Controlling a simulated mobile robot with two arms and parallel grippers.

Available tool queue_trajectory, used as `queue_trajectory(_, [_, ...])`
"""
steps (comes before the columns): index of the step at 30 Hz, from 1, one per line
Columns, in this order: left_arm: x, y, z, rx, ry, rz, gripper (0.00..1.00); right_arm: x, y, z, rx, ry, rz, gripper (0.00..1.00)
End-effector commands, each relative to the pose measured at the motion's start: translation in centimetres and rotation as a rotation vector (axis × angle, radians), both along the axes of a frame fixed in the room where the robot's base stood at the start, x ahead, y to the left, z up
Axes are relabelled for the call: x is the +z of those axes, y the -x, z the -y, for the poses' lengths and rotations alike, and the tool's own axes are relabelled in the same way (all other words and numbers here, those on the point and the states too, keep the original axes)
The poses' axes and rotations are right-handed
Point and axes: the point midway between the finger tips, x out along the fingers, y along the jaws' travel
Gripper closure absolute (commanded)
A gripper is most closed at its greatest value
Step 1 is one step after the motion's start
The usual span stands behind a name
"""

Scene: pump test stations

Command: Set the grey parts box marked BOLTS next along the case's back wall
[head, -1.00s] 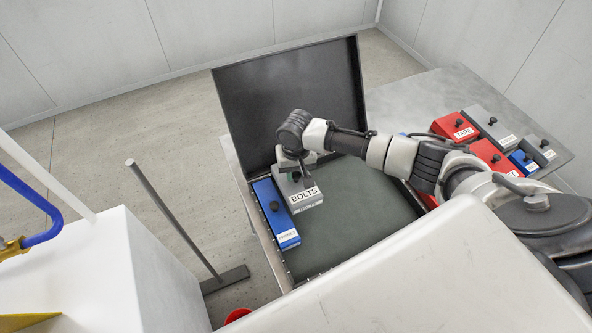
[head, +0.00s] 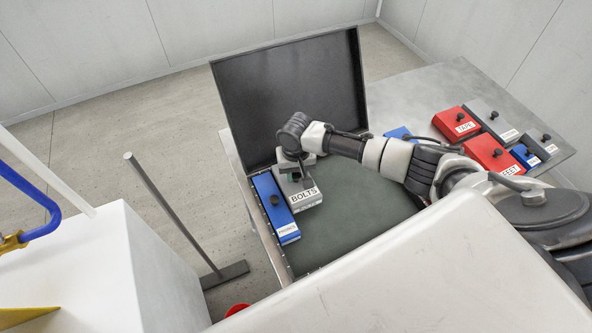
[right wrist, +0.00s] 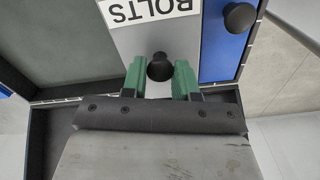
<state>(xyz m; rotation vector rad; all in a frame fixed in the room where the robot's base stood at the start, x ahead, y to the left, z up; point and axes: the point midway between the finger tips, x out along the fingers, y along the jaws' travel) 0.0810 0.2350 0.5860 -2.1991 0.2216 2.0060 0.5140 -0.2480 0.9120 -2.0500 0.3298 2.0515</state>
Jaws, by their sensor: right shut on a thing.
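The grey BOLTS box (head: 311,201) is in the open case (head: 378,232), at its back left beside the upright lid (head: 290,98). My right gripper (head: 294,175) is above it. In the right wrist view the green fingers (right wrist: 160,80) are shut on the black knob (right wrist: 160,66) of the box. A blue box (head: 279,222) stands in the case just left of the grey one; the two are side by side with little or no gap. Whether the grey box rests on the case floor I cannot tell. My left gripper is not in view.
The case floor right of the grey box is bare. On the metal table (head: 450,80) at right stand a red TAPE box (head: 449,122), another red box (head: 487,150), and grey and blue boxes. A white block (head: 110,270) and grey post (head: 170,210) are at left.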

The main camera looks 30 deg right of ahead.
Motion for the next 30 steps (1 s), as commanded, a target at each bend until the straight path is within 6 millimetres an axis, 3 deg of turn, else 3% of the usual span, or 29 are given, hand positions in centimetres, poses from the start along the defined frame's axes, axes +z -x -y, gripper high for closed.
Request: queue_trajectory(30, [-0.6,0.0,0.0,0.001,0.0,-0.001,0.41,-1.6,0.0,0.0,0.0,0.0,0.001,1.0])
